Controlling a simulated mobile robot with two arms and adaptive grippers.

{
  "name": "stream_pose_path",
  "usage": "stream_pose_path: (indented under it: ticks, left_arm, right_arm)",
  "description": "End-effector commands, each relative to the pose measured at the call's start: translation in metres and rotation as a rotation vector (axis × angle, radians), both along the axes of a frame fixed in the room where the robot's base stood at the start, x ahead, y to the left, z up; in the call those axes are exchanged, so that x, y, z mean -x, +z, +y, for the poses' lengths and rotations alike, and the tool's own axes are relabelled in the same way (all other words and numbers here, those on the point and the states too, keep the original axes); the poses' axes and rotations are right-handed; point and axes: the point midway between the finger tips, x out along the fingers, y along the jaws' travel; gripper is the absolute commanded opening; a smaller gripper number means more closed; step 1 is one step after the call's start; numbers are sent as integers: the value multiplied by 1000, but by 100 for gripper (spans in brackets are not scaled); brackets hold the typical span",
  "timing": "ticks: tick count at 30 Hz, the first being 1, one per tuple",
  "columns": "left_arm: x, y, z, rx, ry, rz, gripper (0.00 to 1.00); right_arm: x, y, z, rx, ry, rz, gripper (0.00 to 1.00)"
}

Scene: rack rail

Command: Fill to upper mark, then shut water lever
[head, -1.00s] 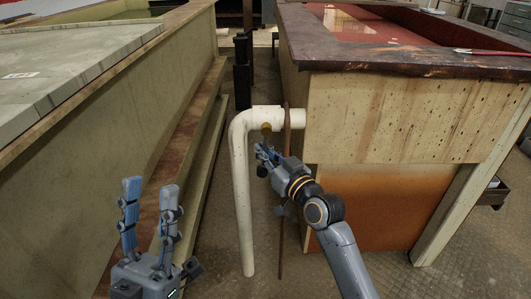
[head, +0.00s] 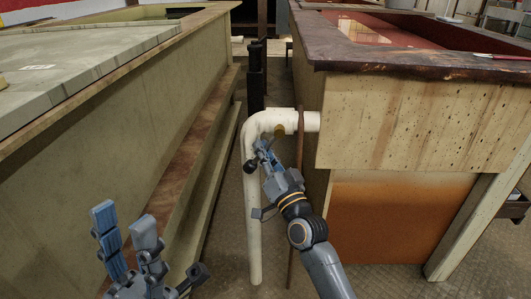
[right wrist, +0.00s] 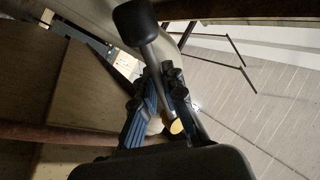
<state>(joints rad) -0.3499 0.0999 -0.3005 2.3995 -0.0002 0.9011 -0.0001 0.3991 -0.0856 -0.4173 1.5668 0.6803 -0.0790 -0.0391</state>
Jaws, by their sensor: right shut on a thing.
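The water lever shows in the right wrist view as a metal rod with a black knob (right wrist: 136,20), running between my fingers toward a brass-coloured fitting (right wrist: 177,127). In the head view the brass fitting (head: 279,131) sits on the white pipe (head: 252,215) near its bend. My right gripper (head: 264,153) is shut on the lever, below and left of the fitting; the knob (head: 250,167) sticks out left of the fingers. My left gripper (head: 124,232) is open and empty at lower left. No fill mark can be made out.
The pipe enters a wooden tank (head: 420,125) with a dark rim and reddish interior (head: 370,32) at right. A long pale trough (head: 120,110) with a ledge stands at left. A narrow floor aisle lies between them, with a dark post (head: 256,75) at the back.

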Motion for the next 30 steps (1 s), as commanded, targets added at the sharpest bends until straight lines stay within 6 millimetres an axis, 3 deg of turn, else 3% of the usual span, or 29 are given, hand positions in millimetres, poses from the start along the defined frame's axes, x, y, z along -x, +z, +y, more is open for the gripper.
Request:
stream_pose_path:
  ticks: [11,12,15,25,30]
  left_arm:
    - [0,-1,0,0,-1,2,40]
    - [0,-1,0,0,-1,2,40]
    - [0,-1,0,-1,0,2,40]
    - [0,0,1,0,1,0,40]
    - [0,0,0,0,1,0,40]
  right_arm:
    - [0,-2,1,-4,2,5,0]
    - [0,-2,1,-4,2,5,15]
    - [0,-2,1,-4,1,4,32]
    - [2,-1,-1,-4,0,2,32]
    - [19,-9,-11,-2,-1,3,32]
